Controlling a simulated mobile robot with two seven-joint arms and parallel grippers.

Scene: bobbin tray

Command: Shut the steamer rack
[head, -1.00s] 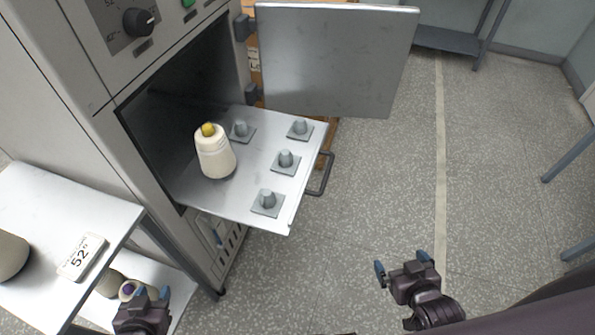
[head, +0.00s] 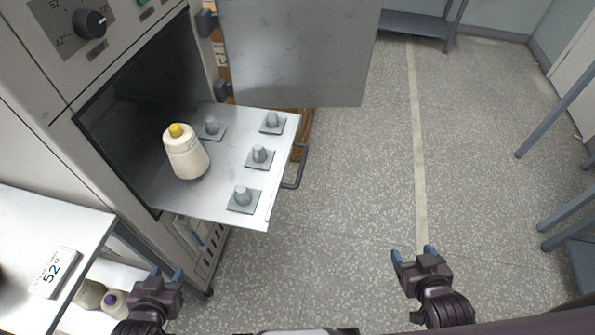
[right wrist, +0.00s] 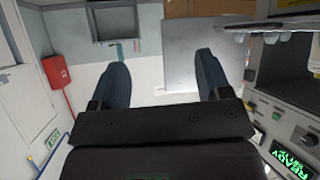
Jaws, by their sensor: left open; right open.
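The steamer rack (head: 222,203) is a flat metal tray pulled out of the dark steamer chamber (head: 130,95). A cream bobbin with a yellow top (head: 185,155) stands on its left part, and several bare grey pegs (head: 260,156) show on the rest. A dark bar handle (head: 296,166) is on its front edge. The steamer door (head: 298,55) stands open behind the rack. My left gripper (head: 165,275) is open and empty below the rack, near the side table. My right gripper (head: 414,252) is open and empty over the floor, right of and nearer than the handle; it also shows in the right wrist view (right wrist: 160,80).
A side table (head: 85,225) with a "52" sign (head: 54,272) stands at the lower left, with bobbins on its lower shelf (head: 115,303). A control knob (head: 90,23) is on the steamer front. Open floor (head: 350,180) lies right of the rack. Grey metal frames stand at the right edge.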

